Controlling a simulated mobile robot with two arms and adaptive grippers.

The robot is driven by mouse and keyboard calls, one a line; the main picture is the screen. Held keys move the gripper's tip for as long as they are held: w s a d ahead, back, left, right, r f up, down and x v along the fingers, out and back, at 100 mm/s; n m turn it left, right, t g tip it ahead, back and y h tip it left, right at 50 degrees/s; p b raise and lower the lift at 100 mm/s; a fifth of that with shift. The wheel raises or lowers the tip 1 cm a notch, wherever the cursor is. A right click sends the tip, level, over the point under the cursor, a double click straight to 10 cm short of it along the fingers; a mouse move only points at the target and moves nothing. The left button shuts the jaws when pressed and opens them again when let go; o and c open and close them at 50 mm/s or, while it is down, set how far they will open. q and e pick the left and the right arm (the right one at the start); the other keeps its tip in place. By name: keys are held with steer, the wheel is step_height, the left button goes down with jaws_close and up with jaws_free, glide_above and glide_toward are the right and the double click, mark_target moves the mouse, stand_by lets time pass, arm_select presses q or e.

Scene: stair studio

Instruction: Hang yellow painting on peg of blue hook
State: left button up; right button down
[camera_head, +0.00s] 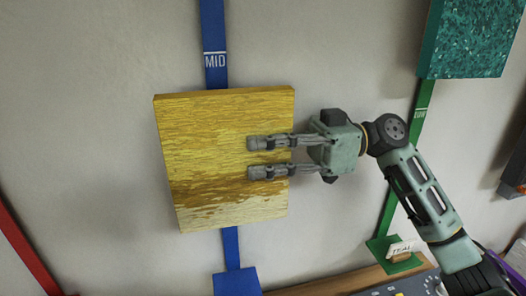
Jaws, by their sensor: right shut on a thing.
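The yellow painting (205,150) is a square canvas in the middle of the view, slightly tilted, yellow above and brown to pale below. It is in front of the blue strip of the blue hook (213,30), which is marked MID and shows above and below the canvas. The hook's peg is not visible; the painting covers that stretch of strip. My right gripper (268,157) comes in from the right and is shut on the painting at its right side. Both fingers show over the canvas face. I cannot tell whether the painting touches the wall. My left gripper is not in view.
A teal painting (472,38) is at the top right, over a green strip (424,100). A green base (394,253) with a white label is below it. A red strip (25,250) is at the lower left. The wall left of the yellow painting is clear.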

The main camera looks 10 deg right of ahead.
steer(key=shift+f, duration=0.1)
stand_by(0.5)
steer(key=c, duration=1.5)
jaws_free()
steer(key=shift+o, duration=0.2)
